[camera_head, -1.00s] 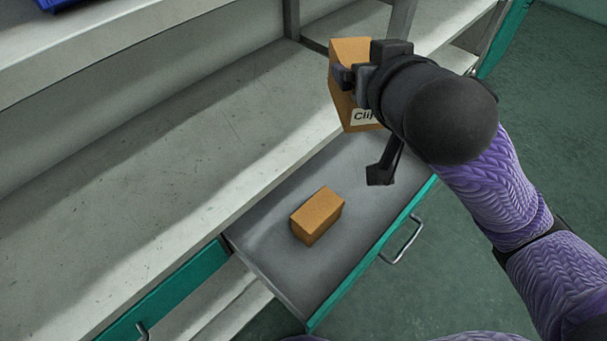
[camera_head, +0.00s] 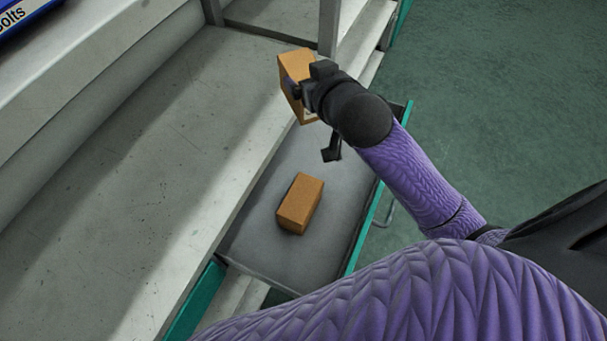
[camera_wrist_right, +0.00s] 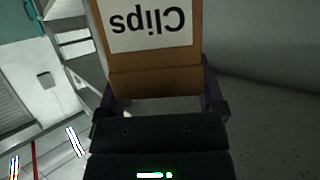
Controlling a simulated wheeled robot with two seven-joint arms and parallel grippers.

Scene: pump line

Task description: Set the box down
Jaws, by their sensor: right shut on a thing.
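My right gripper (camera_head: 294,89) is shut on a brown cardboard box (camera_head: 296,66). The box is held up at the back end of the open drawer, beside the workbench edge. In the right wrist view the held box (camera_wrist_right: 150,80) sits between the two fingers, and its white label reads "Clips", upside down in that picture. A second brown box (camera_head: 300,203) lies in the open grey drawer (camera_head: 263,246), apart from the gripper. My left gripper is not in view.
The grey bench top (camera_head: 120,190) left of the drawer is bare. A blue bin (camera_head: 22,12) labelled "olts", partly cut off, stands on the upper shelf at top left. A grey upright post (camera_head: 328,28) stands behind the held box. Green floor lies to the right.

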